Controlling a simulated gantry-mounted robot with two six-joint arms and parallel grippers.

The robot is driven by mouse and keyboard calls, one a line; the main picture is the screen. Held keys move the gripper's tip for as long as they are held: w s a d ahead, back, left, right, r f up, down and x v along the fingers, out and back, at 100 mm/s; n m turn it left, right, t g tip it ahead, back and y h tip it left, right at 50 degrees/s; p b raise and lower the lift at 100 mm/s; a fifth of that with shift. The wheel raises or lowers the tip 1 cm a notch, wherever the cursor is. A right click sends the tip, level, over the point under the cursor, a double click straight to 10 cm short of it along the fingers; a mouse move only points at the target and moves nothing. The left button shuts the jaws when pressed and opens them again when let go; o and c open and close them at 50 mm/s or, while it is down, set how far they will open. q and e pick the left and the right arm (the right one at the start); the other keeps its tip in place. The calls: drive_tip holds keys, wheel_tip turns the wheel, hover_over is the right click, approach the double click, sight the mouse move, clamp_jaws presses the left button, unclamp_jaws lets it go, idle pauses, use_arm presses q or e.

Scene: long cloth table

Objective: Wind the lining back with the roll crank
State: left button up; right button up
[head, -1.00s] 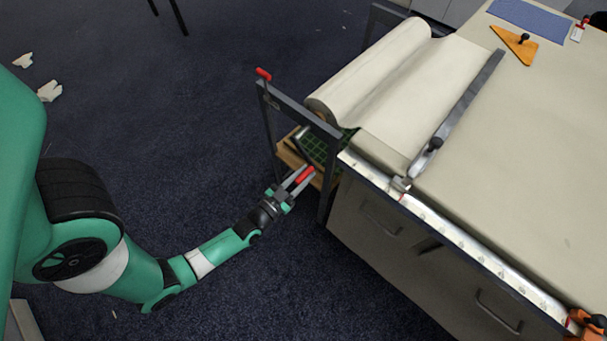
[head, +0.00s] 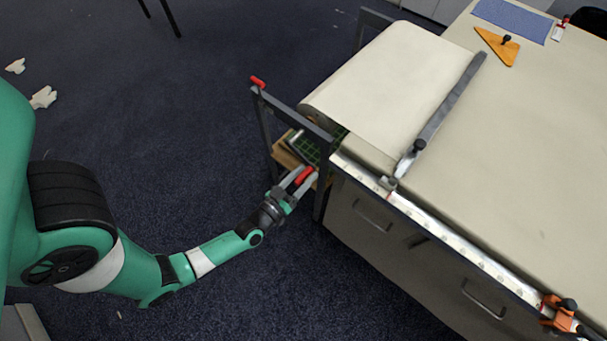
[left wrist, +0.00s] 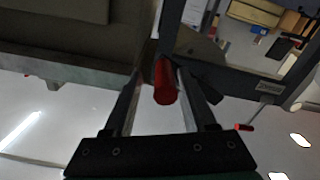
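The cream lining (head: 385,85) stretches smooth and flat from the roll stand (head: 298,112) at the table's left end to a long metal bar (head: 440,112) lying across the table. A red crank handle (head: 304,174) sits low at the near side of the stand. My left gripper (head: 298,179) has its fingers on either side of this handle. In the left wrist view the red handle (left wrist: 165,82) lies between the fingertips, which appear closed on it. The roll's core is mostly hidden under the lining. My right gripper is out of view.
An orange clamp (head: 560,312) sits on the table's near edge. An orange triangle (head: 498,45) and blue mat (head: 513,18) lie at the far end. Open carpet (head: 190,130) lies left of the stand.

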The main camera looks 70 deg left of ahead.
use_arm(q)
drive_tip(key=p+v, duration=0.3)
drive_tip(key=v, duration=0.8)
drive_tip(key=shift+s, duration=0.3)
drive_tip(key=shift+d, duration=0.1)
